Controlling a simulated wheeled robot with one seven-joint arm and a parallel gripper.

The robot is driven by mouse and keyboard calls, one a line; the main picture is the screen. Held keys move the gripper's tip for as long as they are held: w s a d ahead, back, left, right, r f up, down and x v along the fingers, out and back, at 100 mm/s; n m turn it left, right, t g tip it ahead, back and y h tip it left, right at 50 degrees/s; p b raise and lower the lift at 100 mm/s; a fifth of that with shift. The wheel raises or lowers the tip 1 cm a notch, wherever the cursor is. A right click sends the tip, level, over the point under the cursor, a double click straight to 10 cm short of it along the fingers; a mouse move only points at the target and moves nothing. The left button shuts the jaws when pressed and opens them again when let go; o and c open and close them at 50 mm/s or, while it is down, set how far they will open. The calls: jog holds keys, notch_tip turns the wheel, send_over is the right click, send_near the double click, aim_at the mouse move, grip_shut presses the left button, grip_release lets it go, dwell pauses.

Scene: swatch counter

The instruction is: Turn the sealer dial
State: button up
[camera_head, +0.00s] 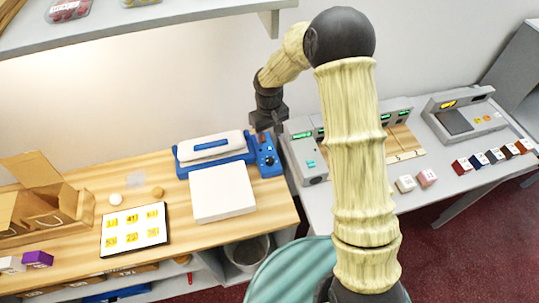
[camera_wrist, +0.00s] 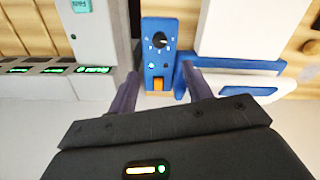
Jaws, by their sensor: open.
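The blue and white sealer (camera_head: 213,147) stands at the back right of the wooden counter. Its blue control panel (camera_head: 266,166) is on its right side. In the wrist view the panel (camera_wrist: 150,60) carries a round black dial (camera_wrist: 160,41) with small white marks around it and an orange switch (camera_wrist: 158,85). My gripper (camera_head: 268,128) hangs just above the back of the panel. In the wrist view its two dark fingers (camera_wrist: 160,77) are spread on either side of the panel, with the dial beyond the tips.
A white board (camera_head: 222,192) lies in front of the sealer. A grey machine with a green display (camera_head: 303,155) stands close to the panel's right.

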aim_at(269, 159)
notch_tip(269, 159, down, 13)
jog(key=p, duration=0.3)
jog(key=shift+r, duration=0.15)
jog(key=c, duration=1)
